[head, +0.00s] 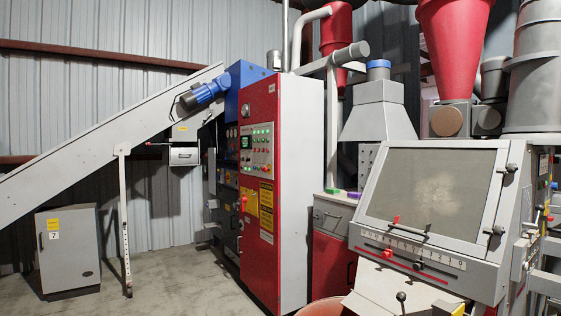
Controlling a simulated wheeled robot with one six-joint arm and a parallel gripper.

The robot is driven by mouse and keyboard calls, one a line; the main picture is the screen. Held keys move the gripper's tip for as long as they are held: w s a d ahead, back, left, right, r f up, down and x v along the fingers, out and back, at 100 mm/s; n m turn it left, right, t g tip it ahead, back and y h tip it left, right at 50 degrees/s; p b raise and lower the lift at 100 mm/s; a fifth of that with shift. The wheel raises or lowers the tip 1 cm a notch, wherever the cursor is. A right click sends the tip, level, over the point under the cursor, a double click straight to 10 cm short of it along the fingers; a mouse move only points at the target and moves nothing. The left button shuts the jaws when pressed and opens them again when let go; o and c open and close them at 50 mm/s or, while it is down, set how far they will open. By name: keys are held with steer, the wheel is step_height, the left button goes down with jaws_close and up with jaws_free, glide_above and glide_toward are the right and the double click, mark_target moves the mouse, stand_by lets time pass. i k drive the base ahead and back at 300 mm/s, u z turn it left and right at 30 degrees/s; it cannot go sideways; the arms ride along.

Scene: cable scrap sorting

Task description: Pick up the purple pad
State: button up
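A small purple pad (353,195) lies on the top of a grey and red cabinet (334,213), near the middle right of the head view. A small green pad (332,190) lies on the same top, just left of the purple one. Both look small and far off, so their exact shape is hard to tell. My gripper is not in view.
A tall red control cabinet (260,190) stands left of the grey and red cabinet. A grey machine with a slanted window (430,190) stands close on the right. A sloping conveyor (100,130) and a grey box (68,250) are at left. Open floor (170,285) lies at lower left.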

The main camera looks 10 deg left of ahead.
mark_target(354, 195)
steer(key=k, duration=0.3)
steer(key=u, duration=0.5)
steer(key=i, duration=0.5)
steer(key=u, duration=0.5)
steer(key=i, duration=2.05)
steer(key=u, duration=0.1)
steer(key=i, duration=1.9)
steer(key=z, duration=0.8)
steer(key=i, duration=1.1)
steer(key=z, duration=1.5)
steer(key=i, duration=0.85)
steer(key=z, duration=0.45)
